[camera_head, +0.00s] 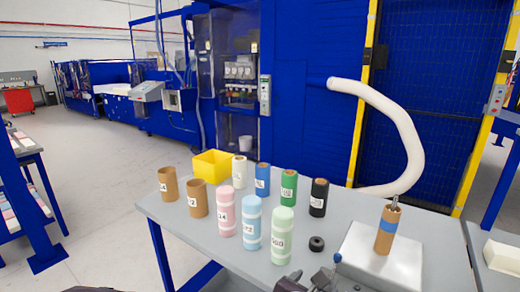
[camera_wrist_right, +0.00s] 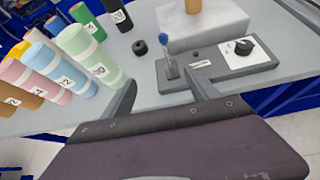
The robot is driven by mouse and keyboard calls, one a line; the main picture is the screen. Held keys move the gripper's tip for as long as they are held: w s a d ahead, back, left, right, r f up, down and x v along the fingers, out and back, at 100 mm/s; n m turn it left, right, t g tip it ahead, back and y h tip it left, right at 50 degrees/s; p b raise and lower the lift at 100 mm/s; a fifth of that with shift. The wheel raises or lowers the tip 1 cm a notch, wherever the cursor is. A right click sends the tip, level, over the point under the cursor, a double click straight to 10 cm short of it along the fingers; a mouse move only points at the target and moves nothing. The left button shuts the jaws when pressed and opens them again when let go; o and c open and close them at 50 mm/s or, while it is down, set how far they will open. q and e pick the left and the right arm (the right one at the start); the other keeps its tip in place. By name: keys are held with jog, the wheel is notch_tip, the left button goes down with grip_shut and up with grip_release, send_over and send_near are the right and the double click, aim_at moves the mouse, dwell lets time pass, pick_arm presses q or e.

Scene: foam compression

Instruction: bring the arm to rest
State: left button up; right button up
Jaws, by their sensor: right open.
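My right gripper (camera_wrist_right: 162,82) is open and empty in the right wrist view. Its two fingers are spread over the front edge of the grey table (camera_head: 180,222), in front of a control box (camera_wrist_right: 222,65) with a lever and a black knob. In the head view only dark parts show at the bottom edge, partly cut off. A cardboard tube with a blue band (camera_head: 385,232) stands upright on a white block (camera_head: 360,250); it is apart from my right gripper. My left gripper is not in view.
Wrapped pink (camera_head: 225,212), blue (camera_head: 252,222) and green (camera_head: 282,235) rolls stand on the table left of the gripper. Several smaller tubes and a yellow bin (camera_head: 212,167) stand behind. A small black ring (camera_head: 316,244) lies near the block. A white hose (camera_head: 405,130) curves behind.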

jog(key=s+d+f+m+g+y, duration=0.25)
jog(key=s+f+m+g, duration=0.25)
jog(key=f+m, duration=0.3)
jog(key=s+d+f+m+g+y, duration=0.1)
jog(key=s+d+f+m+g, duration=0.4)
jog(key=m, duration=0.5)
pick_arm(q)
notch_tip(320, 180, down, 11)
jog(key=b, duration=1.1)
pick_arm(e)
notch_tip(320, 180, down, 15)
jog(key=a+m+y, duration=0.2)
jog(key=m+y, duration=0.1)
jog(key=m, duration=0.8)
pick_arm(q)
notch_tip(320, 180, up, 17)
jog(key=p, duration=1.7)
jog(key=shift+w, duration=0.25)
pick_arm(e)
notch_tip(320, 180, up, 17)
jog(key=shift+w+d+t, duration=0.2)
jog(key=shift+t, duration=0.2)
